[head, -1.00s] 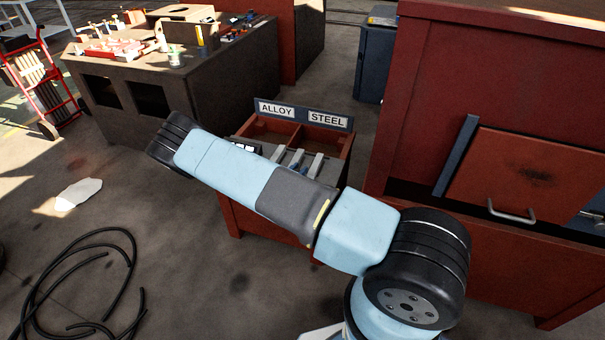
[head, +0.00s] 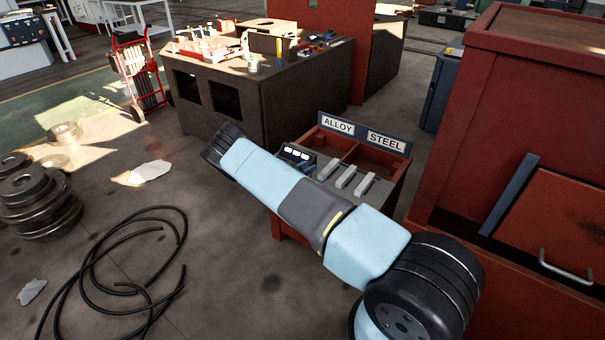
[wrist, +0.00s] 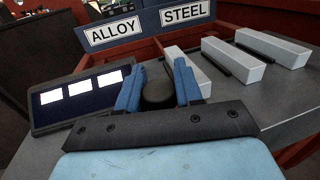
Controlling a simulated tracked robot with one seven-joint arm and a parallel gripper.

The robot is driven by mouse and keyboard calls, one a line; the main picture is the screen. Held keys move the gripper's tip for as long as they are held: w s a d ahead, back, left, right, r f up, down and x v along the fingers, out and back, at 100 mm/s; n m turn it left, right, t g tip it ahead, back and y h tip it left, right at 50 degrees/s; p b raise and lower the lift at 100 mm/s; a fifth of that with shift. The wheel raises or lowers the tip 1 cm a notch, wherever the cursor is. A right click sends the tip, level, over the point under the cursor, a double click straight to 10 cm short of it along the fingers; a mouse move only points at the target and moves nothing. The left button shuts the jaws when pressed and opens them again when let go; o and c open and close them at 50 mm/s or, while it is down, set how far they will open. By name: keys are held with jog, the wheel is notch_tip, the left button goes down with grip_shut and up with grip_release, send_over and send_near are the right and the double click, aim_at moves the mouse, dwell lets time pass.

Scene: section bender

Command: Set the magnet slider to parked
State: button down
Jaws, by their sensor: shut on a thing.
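In the wrist view my gripper (wrist: 158,76) has its two blue fingers on either side of a dark round knob (wrist: 157,95) and is shut on it. The knob is likely the magnet slider's handle; its track and marks are hidden, so I cannot tell its setting. It stands on the grey top of a red bench (head: 400,190), beside a dark panel with several white lit windows (wrist: 80,95). The panel also shows in the head view (head: 296,155). There my arm hides the gripper and knob.
Pale grey bars (wrist: 232,60) lie right of my gripper. Behind are red bins under ALLOY (wrist: 113,31) and STEEL (wrist: 185,13) signs. A tall red cabinet (head: 480,110) stands close on the right. Black hose (head: 130,260) lies on the floor at left.

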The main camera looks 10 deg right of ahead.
jog(key=shift+w+a+r, duration=0.1)
jog(key=shift+w+a, duration=0.05)
jog(key=shift+w, duration=0.1)
jog(key=shift+a, duration=0.15)
jog(key=c, duration=1.1)
grip_release()
jog(key=shift+w+a, duration=0.1)
jog(key=o, duration=0.4)
jog(key=shift+c, duration=0.2)
jog(key=v, duration=1.3)
jog(key=shift+s+a+f, duration=0.25)
jog(key=shift+s, duration=0.05)
